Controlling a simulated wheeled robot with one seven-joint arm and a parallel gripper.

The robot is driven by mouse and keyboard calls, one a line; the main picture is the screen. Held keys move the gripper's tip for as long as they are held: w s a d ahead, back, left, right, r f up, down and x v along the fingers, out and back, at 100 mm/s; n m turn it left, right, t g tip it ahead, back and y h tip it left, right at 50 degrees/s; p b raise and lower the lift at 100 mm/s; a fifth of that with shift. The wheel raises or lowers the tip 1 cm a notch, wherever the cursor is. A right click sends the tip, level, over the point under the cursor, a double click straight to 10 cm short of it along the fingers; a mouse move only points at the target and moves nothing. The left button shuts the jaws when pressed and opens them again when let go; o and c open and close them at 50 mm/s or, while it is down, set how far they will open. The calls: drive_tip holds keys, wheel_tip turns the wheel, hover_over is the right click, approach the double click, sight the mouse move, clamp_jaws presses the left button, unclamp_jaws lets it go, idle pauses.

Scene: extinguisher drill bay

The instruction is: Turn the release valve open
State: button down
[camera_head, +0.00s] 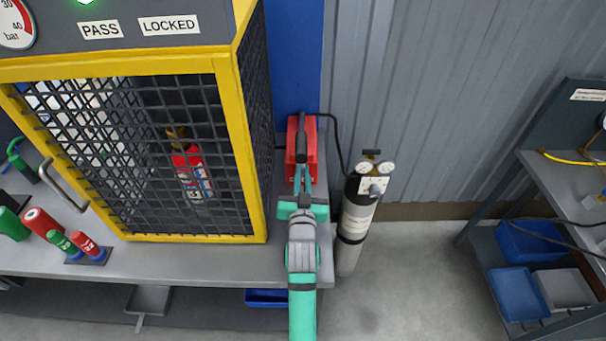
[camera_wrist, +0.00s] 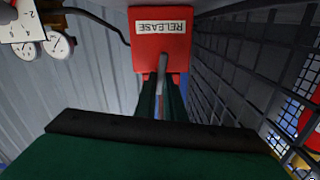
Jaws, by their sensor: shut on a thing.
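The release valve is a red box (camera_head: 310,136) at the right end of the bench, beside the yellow-framed cage. In the wrist view the red box (camera_wrist: 148,52) carries a white RELEASE label (camera_wrist: 163,27), upside down there. A grey lever (camera_wrist: 163,66) sticks out from the box below the label. My gripper (camera_wrist: 161,95) is shut on the lever, one dark green finger on each side. In the head view my gripper (camera_head: 303,180) reaches the front of the box and partly hides it. How far the lever is turned I cannot tell.
A yellow-framed mesh cage (camera_head: 240,150) with a red extinguisher (camera_head: 193,172) inside stands close on the left, under PASS and LOCKED signs. A gas cylinder (camera_head: 355,220) with gauges stands close on the right. Open floor (camera_head: 410,275) lies beyond it, before a shelf (camera_head: 570,180).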

drive_tip(key=shift+a+n, duration=0.1)
drive_tip(key=shift+n, duration=0.7)
drive_tip(key=c, duration=1.8)
unclamp_jaws()
drive_tip(key=shift+c, duration=0.2)
drive_tip(key=shift+s, duration=0.1)
drive_tip(key=s, duration=1)
drive_tip(key=shift+s, duration=0.4)
